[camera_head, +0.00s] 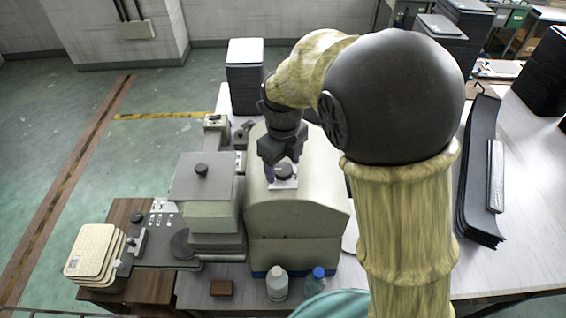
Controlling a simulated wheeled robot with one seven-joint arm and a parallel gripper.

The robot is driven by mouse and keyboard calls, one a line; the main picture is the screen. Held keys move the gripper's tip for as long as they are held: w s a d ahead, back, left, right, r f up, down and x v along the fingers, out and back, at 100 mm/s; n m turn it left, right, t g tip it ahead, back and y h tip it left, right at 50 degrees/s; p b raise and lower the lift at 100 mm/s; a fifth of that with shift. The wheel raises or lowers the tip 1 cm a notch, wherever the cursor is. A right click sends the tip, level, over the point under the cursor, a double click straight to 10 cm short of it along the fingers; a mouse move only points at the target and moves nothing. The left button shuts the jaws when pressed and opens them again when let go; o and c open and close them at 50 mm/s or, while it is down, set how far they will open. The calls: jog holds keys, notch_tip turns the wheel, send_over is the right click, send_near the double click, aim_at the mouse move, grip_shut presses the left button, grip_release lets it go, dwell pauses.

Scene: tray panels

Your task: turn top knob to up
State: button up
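A round black knob (285,171) sits on a small white plate (281,184) on top of the beige machine (295,222). My gripper (283,164) points down right at this knob, with its dark fingers apart. It partly covers the knob and plate, and I cannot tell whether the fingers touch the knob. The knob's pointing direction cannot be made out.
A control panel (158,232) with small switches lies left of the grey machine. Tan trays (92,252) are stacked at far left. A white bottle (277,283), a blue-capped bottle (316,282) and a brown block (221,288) stand in front. Black trays (480,170) lie on the right table.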

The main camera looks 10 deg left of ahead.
aim_at(284, 169)
notch_tip(284, 169, up, 17)
jog(key=b, duration=0.3)
jog(key=shift+r, duration=0.2)
dwell(0.4)
jog(key=shift+f, duration=0.1)
jog(key=w+d+f+n+b, duration=0.2)
jog(key=d+f+n, duration=0.4)
jog(key=d+f, duration=0.2)
jog(key=s+d+f+n+t+b, duration=0.1)
jog(key=s+d+f+n, duration=0.3)
jog(key=d+f+n, duration=0.5)
jog(key=s+d+f+n+t+b, duration=0.1)
jog(key=s+d+f+n+b, duration=0.1)
jog(key=s+d+f+n, duration=0.3)
jog(key=d+f+n, duration=0.4)
jog(key=f, duration=0.1)
jog(key=shift+s+f+t, duration=0.15)
jog(key=shift+t, duration=0.15)
